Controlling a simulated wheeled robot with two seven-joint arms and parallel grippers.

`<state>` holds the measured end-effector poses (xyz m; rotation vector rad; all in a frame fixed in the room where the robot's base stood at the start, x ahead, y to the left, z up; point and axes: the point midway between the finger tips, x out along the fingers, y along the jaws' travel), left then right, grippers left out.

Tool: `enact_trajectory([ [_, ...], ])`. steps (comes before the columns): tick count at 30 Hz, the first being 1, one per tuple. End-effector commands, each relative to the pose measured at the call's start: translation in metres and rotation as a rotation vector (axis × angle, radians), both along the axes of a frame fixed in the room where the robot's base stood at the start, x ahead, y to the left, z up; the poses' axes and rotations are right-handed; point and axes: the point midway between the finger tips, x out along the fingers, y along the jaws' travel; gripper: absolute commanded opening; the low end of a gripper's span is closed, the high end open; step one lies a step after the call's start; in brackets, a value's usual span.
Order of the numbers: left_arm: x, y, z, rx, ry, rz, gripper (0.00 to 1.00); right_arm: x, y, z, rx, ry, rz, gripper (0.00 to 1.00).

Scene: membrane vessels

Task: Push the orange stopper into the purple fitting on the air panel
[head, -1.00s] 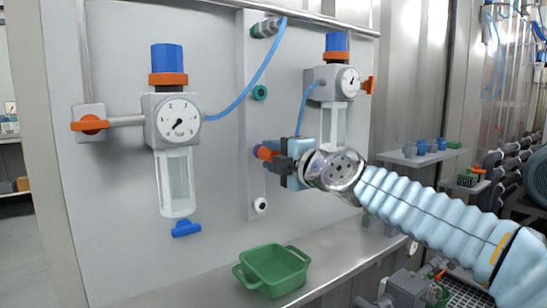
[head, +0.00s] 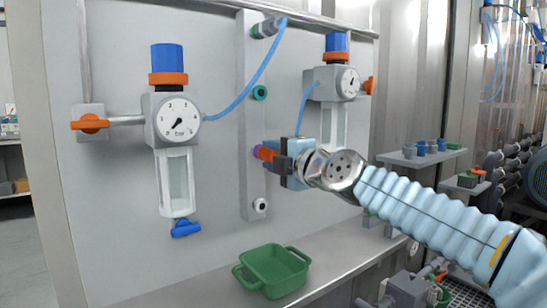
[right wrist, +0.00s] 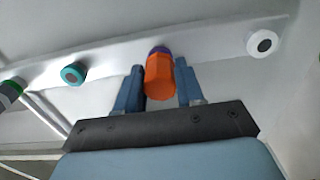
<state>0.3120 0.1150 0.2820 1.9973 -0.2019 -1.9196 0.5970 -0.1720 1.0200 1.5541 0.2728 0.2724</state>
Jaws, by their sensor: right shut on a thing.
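The orange stopper (head: 264,153) is between the fingers of my right gripper (head: 272,151), which is shut on it. The purple fitting (head: 257,150) shows as a small sliver at the stopper's panel-side end. In the right wrist view the stopper (right wrist: 160,75) lies between the two blue fingers, and the purple fitting (right wrist: 160,49) peeks out just behind its far end. The stopper is lined up with the fitting and appears to touch it. How deep it sits is hidden. My left gripper is not in view.
On the same strip are a teal fitting (head: 260,93) above and a white fitting with a dark centre (head: 261,205) below. Gauge units (head: 178,120) and (head: 338,85) flank the strip. A blue hose (head: 250,85) hangs nearby. A green bin (head: 273,268) stands on the ledge below.

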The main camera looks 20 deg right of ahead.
Motion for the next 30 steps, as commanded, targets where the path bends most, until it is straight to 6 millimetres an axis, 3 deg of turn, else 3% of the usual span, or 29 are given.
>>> enact_trajectory([
  [23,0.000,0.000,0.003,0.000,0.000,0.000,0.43,0.010,0.004,0.001,0.000,0.000,0.000,0.00],
  [24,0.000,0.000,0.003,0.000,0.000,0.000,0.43,0.010,0.004,0.000,0.000,-0.001,0.000,0.43],
  [28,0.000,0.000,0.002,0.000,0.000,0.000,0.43,0.010,0.004,0.000,0.000,0.000,0.000,0.63],
  [30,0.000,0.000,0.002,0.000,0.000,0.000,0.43,0.010,0.004,0.000,0.000,0.000,0.000,0.67],
])
